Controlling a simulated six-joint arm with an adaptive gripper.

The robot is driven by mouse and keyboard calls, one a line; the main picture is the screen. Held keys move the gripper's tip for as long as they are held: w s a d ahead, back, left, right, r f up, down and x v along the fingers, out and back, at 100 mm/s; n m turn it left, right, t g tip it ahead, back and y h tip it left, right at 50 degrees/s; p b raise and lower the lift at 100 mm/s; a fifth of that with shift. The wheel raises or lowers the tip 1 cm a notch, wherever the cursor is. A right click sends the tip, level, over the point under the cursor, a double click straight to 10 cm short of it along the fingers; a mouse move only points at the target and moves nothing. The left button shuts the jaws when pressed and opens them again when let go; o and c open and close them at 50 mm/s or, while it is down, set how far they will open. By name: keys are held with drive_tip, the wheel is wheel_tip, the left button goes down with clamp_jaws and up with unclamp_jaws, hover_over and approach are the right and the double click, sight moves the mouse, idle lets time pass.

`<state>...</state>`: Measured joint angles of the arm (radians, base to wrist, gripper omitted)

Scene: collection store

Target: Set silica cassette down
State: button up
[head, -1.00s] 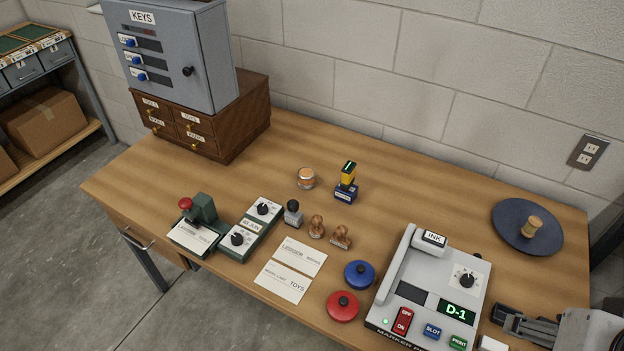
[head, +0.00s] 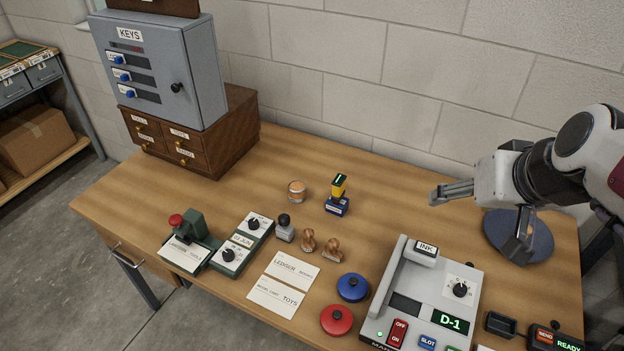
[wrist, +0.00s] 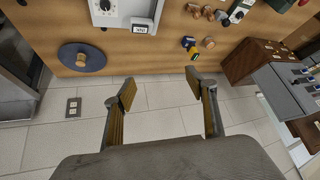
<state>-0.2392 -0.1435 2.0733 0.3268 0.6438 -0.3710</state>
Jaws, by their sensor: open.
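My gripper (head: 474,222) is open and empty, raised above the right side of the desk near the wall. In the wrist view its two fingers (wrist: 163,90) stand wide apart with only wall between them. No label names a silica cassette, and I cannot tell which thing it is. A small round tin with an orange top (head: 297,191) stands upright mid-desk. Beside it is a blue-based yellow device (head: 338,196) with a dark top and green light. Both are well left of my gripper, untouched. A small black open holder (head: 500,324) sits right of the marker machine.
The marker machine (head: 408,305) shows D-1. A READY box (head: 556,340) is at the front right. A dark blue disc with a knob (head: 492,232) lies beneath my gripper. Stamps, cards and red and blue lids fill the front. The back middle desk is clear.

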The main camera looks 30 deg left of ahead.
drive_tip(key=w+a+f+n+y, duration=0.15)
drive_tip(key=w+a+f, duration=0.25)
drive_tip(key=w+a, duration=0.6)
drive_tip(key=n+y, duration=0.1)
drive_tip(key=n, duration=0.3)
hover_over(298, 185)
drive_tip(key=s+d, duration=0.4)
wheel_tip(298, 185, down, 25)
drive_tip(key=shift+w+d, duration=0.15)
drive_tip(key=shift+w, duration=0.1)
drive_tip(key=shift+r, duration=0.1)
drive_tip(key=shift+x, duration=1.3)
